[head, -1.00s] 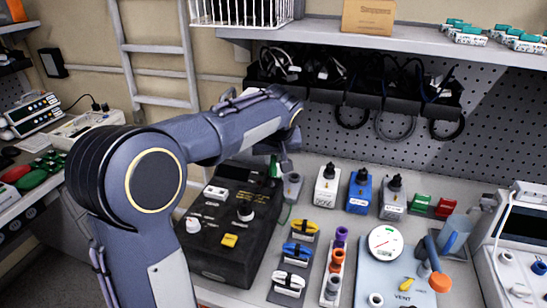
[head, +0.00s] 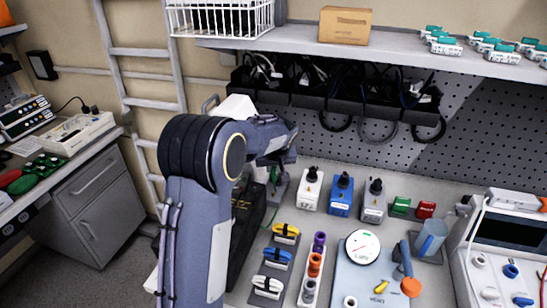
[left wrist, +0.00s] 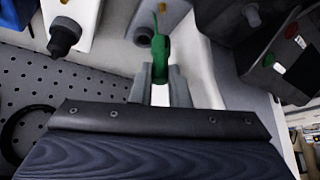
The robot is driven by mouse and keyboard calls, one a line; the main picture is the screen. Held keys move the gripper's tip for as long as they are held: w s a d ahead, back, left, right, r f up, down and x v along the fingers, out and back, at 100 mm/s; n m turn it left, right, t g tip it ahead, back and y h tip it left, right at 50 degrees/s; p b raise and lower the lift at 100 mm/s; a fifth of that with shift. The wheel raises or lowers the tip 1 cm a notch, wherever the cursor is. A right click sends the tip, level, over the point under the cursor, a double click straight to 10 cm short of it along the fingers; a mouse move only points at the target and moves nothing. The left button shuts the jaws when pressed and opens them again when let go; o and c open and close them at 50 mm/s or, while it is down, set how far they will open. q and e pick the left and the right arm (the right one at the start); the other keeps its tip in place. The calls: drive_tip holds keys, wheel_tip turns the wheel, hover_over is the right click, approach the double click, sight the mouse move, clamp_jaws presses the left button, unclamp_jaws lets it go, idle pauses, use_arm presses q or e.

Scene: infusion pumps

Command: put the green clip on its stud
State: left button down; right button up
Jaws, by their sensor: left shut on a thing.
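My left gripper (left wrist: 161,86) is shut on a small green clip (left wrist: 160,48) in the left wrist view. The clip stands out beyond the fingertips, with a thin green part pointing away. In the head view, the left gripper (head: 277,166) is behind the left end of the row of small boxes, and its fingers are partly hidden by my arm. A grey knob (left wrist: 144,36) on a white body is close to the left of the clip in the left wrist view; the two look apart. I cannot tell which part is the clip's stud. My right gripper is not in view.
White (head: 311,189), blue (head: 341,195) and grey (head: 374,203) boxes with black knobs stand in a row. Yellow (head: 286,231), blue (head: 277,256) and white (head: 267,285) clips sit in front. A black console (head: 245,215) is mostly hidden by my arm.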

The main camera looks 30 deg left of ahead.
sight(273, 179)
use_arm(q)
wheel_tip(273, 179, down, 5)
drive_tip(key=b, duration=0.3)
drive_tip(key=shift+f, duration=0.1)
drive_tip(key=shift+r, duration=0.35)
drive_tip(key=shift+f+b, duration=0.2)
drive_tip(key=shift+b, duration=0.15)
idle(0.6)
drive_tip(key=shift+f+b, duration=1.05)
idle(1.0)
drive_tip(key=c, duration=1.3)
unclamp_jaws()
drive_tip(key=shift+f, duration=0.1)
